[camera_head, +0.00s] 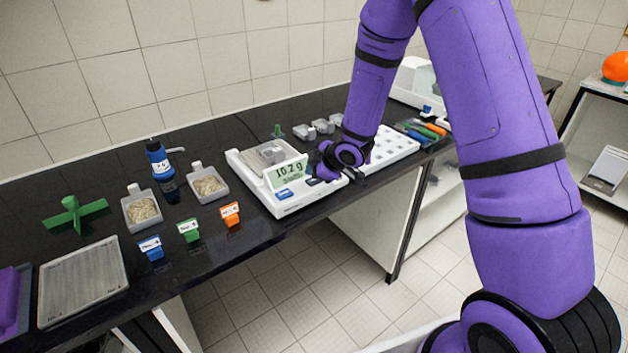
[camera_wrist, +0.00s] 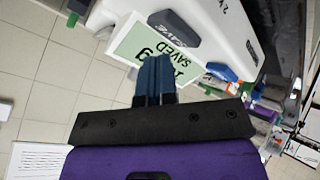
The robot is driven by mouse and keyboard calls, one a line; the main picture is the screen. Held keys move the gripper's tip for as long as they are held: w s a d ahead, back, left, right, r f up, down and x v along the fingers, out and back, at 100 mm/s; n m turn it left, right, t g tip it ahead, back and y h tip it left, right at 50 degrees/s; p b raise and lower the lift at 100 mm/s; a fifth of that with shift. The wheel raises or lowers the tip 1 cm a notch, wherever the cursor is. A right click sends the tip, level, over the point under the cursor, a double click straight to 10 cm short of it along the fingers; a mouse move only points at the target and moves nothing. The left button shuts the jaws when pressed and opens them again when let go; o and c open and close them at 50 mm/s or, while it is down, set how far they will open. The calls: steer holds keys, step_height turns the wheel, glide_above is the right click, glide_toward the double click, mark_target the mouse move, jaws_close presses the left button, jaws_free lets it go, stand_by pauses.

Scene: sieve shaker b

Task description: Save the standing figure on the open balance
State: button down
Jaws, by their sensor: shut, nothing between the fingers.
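The open balance (camera_head: 292,207) is white and stands at the front edge of the black bench, with a dish on its pan. Its pale green display (camera_head: 287,173) reads 10.2 g in the head view. In the wrist view the display (camera_wrist: 128,44) appears upside down with the word SAVED on it. A dark key marked SAVE (camera_wrist: 174,28) is beside the display. My gripper (camera_wrist: 155,58) is shut and empty, its fingertips over the display, close to the key. I cannot tell whether they touch. In the head view my wrist hides the fingertips.
Two trays of grains (camera_head: 141,210) (camera_head: 209,186), a blue bottle (camera_head: 158,158) and coloured tagged clips (camera_head: 189,230) stand left of the balance. A white rack (camera_head: 393,146) is to the right. Small grey containers (camera_head: 322,126) are behind. Floor in front is clear.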

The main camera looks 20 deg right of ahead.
stand_by(0.3)
steer(key=shift+r, duration=2.6)
steer(key=shift+r, duration=0.1)
steer(key=s+d+r+m+h, duration=0.35)
steer(key=s+r, duration=0.25)
steer(key=r, duration=0.3)
steer(key=s+d+r+m+h, duration=0.2)
steer(key=s+d+r+m, duration=0.25)
steer(key=r, duration=0.55)
steer(key=s+r+m+g, duration=0.1)
steer(key=s+r+m, duration=0.2)
steer(key=s, duration=1)
steer(key=s+r+m+g, duration=0.1)
steer(key=s+r+m, duration=0.2)
steer(key=s, duration=1)
steer(key=shift+s+a+r+m+g+y, duration=0.3)
steer(key=shift+a+r+m+g+y, duration=0.1)
steer(key=shift+m+y, duration=0.1)
